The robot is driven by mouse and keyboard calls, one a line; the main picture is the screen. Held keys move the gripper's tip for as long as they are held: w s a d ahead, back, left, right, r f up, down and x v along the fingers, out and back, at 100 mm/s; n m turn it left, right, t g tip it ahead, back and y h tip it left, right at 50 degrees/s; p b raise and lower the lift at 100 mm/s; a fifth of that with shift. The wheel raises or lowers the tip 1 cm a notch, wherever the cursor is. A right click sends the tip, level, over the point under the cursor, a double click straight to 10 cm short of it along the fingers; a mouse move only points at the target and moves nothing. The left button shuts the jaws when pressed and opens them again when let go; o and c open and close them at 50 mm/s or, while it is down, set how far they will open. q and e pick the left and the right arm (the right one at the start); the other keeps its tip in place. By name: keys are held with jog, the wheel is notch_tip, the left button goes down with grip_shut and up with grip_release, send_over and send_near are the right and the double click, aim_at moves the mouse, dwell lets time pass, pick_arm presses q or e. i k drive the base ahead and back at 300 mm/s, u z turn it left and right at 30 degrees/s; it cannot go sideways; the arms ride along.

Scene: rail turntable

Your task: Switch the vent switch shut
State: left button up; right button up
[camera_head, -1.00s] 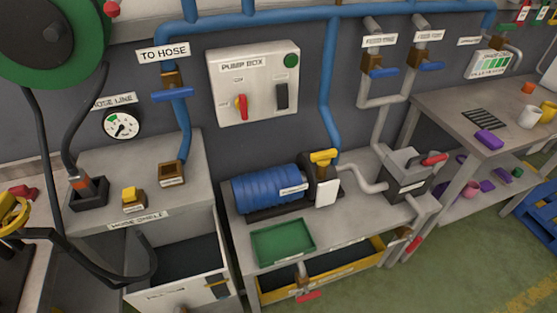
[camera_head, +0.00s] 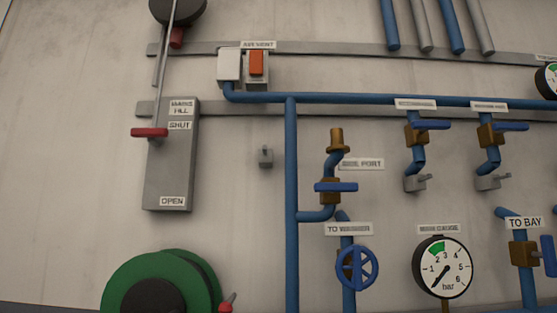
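A switch with an orange-red rocker (camera_head: 257,63) sits in a grey housing high on the wall, left of centre. The label above it (camera_head: 258,45) seems to read "AIR VENT". A pale box (camera_head: 229,64) is mounted directly to its left. I cannot tell which way the rocker is set. Neither of my grippers is in view.
A grey lever plate (camera_head: 172,170) marked "SHUT" and "OPEN" is left, its red handle (camera_head: 149,132) beside "SHUT". Blue pipes (camera_head: 291,200), valves with blue handles (camera_head: 336,187), a gauge (camera_head: 443,267) and a green reel (camera_head: 130,283) are on the wall.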

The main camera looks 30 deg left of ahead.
aim_at(256, 58)
jog(key=z, duration=0.1)
jog(key=k, duration=0.8)
jog(key=u, duration=1.05)
